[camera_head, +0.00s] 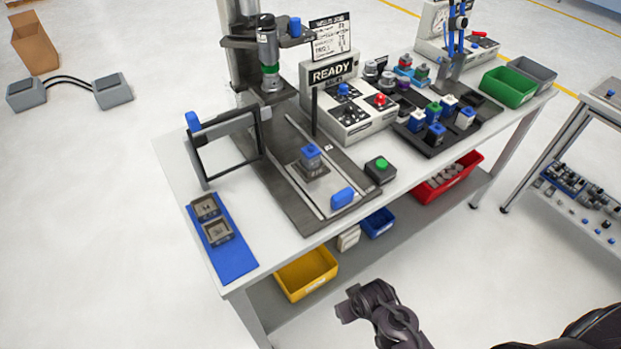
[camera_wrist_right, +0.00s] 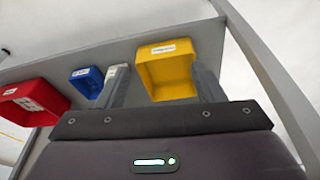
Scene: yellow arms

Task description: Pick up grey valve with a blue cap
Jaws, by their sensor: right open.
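A grey block-shaped valve with a blue cap (camera_head: 312,160) stands upright on the dark fixture plate (camera_head: 290,205) under the press. Several small blue-capped parts (camera_head: 436,134) with white, grey or blue bodies stand on a black tray (camera_head: 415,140) at the right of the table. My right gripper (camera_head: 350,301) is low in front of the table's front edge, apart from every part. In the right wrist view its two fingers (camera_wrist_right: 160,85) are spread with nothing between them. My left gripper is not in view.
A control box with a READY sign (camera_head: 333,72) and a green-button box (camera_head: 380,168) stand on the table. A black frame (camera_head: 228,145) and blue mat (camera_head: 232,262) are at left. Yellow (camera_head: 307,275), blue (camera_head: 378,223) and red (camera_head: 450,180) bins sit on the lower shelf.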

